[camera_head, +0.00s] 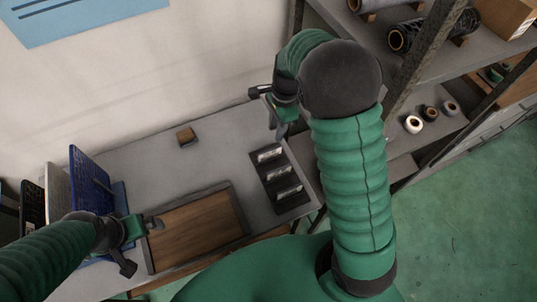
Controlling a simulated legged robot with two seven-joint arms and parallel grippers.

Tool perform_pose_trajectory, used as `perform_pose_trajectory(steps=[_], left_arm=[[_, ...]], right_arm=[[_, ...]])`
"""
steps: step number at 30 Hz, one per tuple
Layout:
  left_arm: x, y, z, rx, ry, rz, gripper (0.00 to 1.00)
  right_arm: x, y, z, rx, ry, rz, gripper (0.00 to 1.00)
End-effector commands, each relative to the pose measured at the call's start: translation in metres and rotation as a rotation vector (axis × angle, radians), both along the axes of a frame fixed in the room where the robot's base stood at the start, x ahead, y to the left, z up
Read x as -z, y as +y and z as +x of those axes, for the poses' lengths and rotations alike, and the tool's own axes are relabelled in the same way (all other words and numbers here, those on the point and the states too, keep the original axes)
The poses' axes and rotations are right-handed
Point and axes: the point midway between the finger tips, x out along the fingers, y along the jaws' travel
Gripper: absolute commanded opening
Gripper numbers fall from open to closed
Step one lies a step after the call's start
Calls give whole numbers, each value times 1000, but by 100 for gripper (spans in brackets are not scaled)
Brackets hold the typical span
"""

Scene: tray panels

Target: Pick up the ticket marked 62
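A black holder (266,180) lies on the grey table, right of centre. Several small white-topped pieces sit in its slots, at the back (270,153), middle (280,171) and front (289,191). They may be tickets, but no number, including 62, can be read. My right gripper (268,110) is above the table's back right, beyond the holder in the picture. Its fingers look spread and nothing shows between them. My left gripper (142,245) is at the left edge of the wooden tray (242,218), with its fingers spread and empty.
Blue panels (88,176) and other upright panels stand at the left. A shelf rack (408,72) with rolls stands at the right, close to my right arm. The table's middle is clear.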

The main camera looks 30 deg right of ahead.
Motion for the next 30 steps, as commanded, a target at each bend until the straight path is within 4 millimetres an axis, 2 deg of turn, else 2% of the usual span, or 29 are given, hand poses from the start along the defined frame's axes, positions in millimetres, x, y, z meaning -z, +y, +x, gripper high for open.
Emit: perform_pose_trajectory(steps=[1, 3, 6, 11, 16, 18, 21, 30], left_arm=[[4, 0, 0, 0, 0, 0, 100], [7, 0, 0, 0, 0, 0, 100], [9, 0, 0, 1, 0, 0, 100], [11, 0, 0, 1, 0, 0, 100], [15, 0, 0, 0, 0, 0, 100], [17, 0, 0, 0, 0, 0, 100], [17, 0, 0, 0, 0, 0, 100], [17, 0, 0, 1, 0, 0, 100]], right_arm=[[16, 1, -1, -1, 5, 0, 31], [34, 3, -1, 0, 4, 0, 31], [53, 6, 0, 0, 2, 0, 31], [68, 10, 0, -3, 0, -1, 31], [96, 25, -1, -4, 1, -1, 31], [108, 25, -1, -2, 1, -1, 31], [115, 26, -1, -1, 0, 0, 31], [114, 26, -1, -2, -2, 0, 31]])
